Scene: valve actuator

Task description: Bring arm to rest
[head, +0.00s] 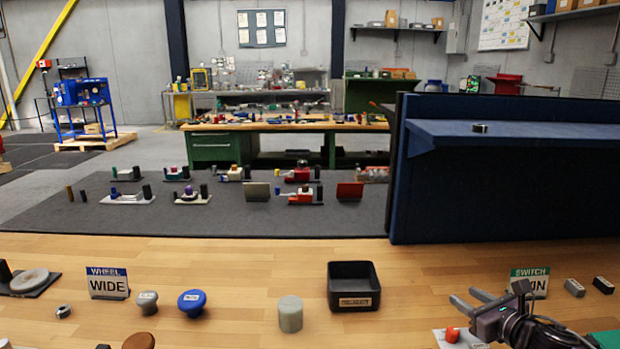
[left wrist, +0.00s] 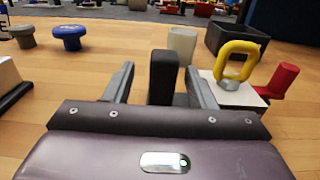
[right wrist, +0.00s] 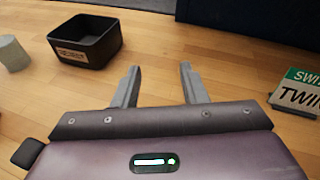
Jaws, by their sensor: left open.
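My right gripper (head: 468,297) is over the right part of the wooden table, beside a white-based part with a red knob (head: 451,335). In the right wrist view, its fingers (right wrist: 160,75) are apart with nothing between them. My left gripper is outside the head view. In the left wrist view, its fingers (left wrist: 163,78) are apart, with a black upright block (left wrist: 163,72) showing between them; I cannot tell whether they touch it. To their right are a yellow ring handle (left wrist: 241,62) on a white base and a red knob (left wrist: 281,80).
The table holds a black bin (head: 353,288), a grey cylinder (head: 290,314), a blue knob (head: 192,303), a grey knob (head: 147,302), a WIDE sign (head: 108,283) and a SWITCH sign (head: 540,284). A blue partition (head: 500,190) stands behind on the right. The tabletop's back strip is mostly clear.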

